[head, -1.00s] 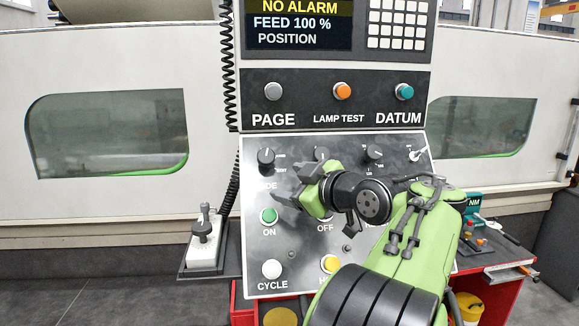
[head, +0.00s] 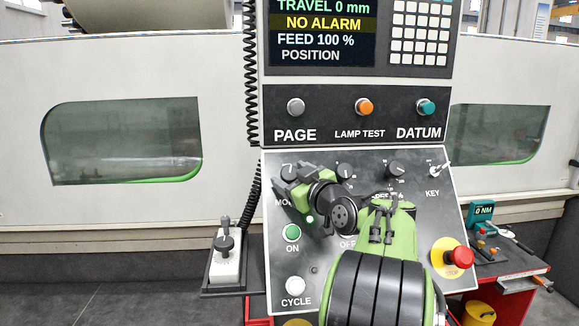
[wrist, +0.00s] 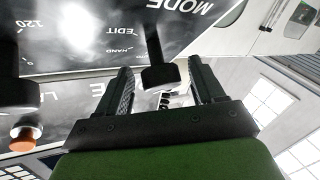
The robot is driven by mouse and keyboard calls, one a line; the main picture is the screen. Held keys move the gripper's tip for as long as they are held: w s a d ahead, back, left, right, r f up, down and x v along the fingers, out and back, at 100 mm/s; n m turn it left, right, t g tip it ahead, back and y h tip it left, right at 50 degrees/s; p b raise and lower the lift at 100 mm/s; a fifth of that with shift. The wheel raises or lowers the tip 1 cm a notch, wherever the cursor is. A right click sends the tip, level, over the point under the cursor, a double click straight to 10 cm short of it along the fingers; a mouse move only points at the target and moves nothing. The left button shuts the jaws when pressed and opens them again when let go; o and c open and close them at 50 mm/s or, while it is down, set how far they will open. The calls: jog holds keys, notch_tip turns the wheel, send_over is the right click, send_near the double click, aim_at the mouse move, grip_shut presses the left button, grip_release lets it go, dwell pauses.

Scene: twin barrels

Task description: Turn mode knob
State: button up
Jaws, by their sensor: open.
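The black mode knob (head: 288,170) is at the upper left of the sloped panel in the head view, partly hidden by my gripper (head: 284,180). Its label is partly covered. In the wrist view the mode knob (wrist: 159,76) shows as a dark block between my two fingers, with a gap on each side. The fingers are apart and hold nothing. Whether the knob is fully within finger reach in depth I cannot tell. The MODE label (wrist: 180,5) shows upside down, with EDIT and HAND marks beside it.
Other knobs sit to the right, one dark knob (head: 396,169) and the key switch (head: 437,170). A green ON button (head: 292,233) lies below my gripper. A red stop button (head: 459,257) is at the lower right. A joystick box (head: 227,255) stands left of the panel.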

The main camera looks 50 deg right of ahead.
jog(key=shift+x, duration=0.8)
jog(key=shift+c, duration=0.5)
jog(key=c, duration=0.9)
jog(key=shift+n+g+y, duration=0.4)
jog(key=shift+n+y, duration=1.1)
jog(key=shift+n, duration=0.5)
jog(key=o, duration=1)
jog(key=shift+s, duration=0.1)
